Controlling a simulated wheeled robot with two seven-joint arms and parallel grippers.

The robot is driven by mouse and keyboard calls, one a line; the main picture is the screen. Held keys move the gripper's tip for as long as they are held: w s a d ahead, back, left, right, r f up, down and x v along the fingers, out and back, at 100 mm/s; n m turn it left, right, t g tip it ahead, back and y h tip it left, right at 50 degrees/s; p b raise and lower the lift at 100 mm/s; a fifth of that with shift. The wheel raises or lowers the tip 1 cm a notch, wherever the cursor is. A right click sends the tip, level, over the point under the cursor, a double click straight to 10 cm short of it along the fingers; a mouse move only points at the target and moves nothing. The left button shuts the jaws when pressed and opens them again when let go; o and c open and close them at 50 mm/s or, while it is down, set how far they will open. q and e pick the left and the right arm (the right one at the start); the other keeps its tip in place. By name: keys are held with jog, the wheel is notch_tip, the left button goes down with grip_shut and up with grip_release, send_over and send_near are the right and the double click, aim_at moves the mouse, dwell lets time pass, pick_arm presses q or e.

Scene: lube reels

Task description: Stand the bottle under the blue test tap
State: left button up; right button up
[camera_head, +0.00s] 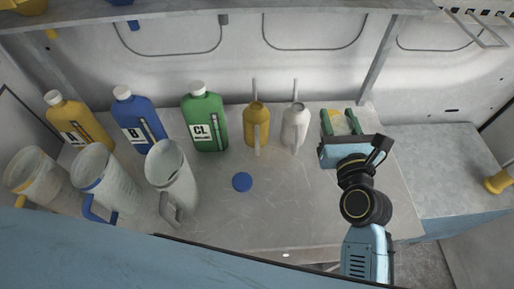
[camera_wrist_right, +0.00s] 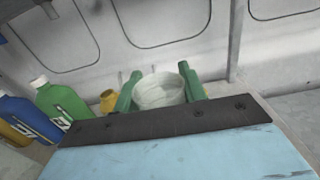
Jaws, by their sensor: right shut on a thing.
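My right gripper (camera_head: 341,122) is at the right end of the bench, its green fingers shut on the bottle (camera_head: 340,119). In the right wrist view the bottle (camera_wrist_right: 160,91) is a pale, open-topped round vessel between the green fingers (camera_wrist_right: 158,90). Its lower part is hidden by the gripper body, so I cannot tell whether it touches the bench. A small blue tap (camera_head: 133,25) hangs under the shelf at the upper left, far from the bottle. A blue cap (camera_head: 242,182) lies on the bench. My left gripper is not in view.
Yellow (camera_head: 76,122), blue (camera_head: 136,119) and green (camera_head: 204,120) jugs stand at the back left. Several pale pitchers (camera_head: 172,181) stand before them. Yellow (camera_head: 257,125) and white (camera_head: 295,126) oil cans stand left of my gripper. The bench's (camera_head: 270,215) front middle is clear.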

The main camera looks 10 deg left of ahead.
aim_at(257, 146)
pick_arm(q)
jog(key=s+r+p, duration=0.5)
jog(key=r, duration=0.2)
pick_arm(e)
jog(key=s+a+r+n+g+y, duration=0.1)
jog(key=a+r+n+g+y, duration=0.15)
jog(key=a, duration=0.55)
jog(key=s+a+r+n+g+y, duration=0.1)
jog(key=a+n+y, duration=0.15)
jog(key=a, duration=0.55)
pick_arm(q)
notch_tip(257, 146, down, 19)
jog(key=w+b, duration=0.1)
jog(key=b, duration=1.7)
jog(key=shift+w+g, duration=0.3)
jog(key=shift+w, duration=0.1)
pick_arm(e)
jog(key=shift+y, duration=0.6)
jog(key=shift+s+f, duration=0.1)
jog(key=shift+f, duration=8.95)
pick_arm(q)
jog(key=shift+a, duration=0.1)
pick_arm(e)
jog(key=shift+f+b, duration=0.2)
jog(key=shift+b, duration=0.15)
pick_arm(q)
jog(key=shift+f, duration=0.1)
pick_arm(e)
jog(key=o, duration=1)
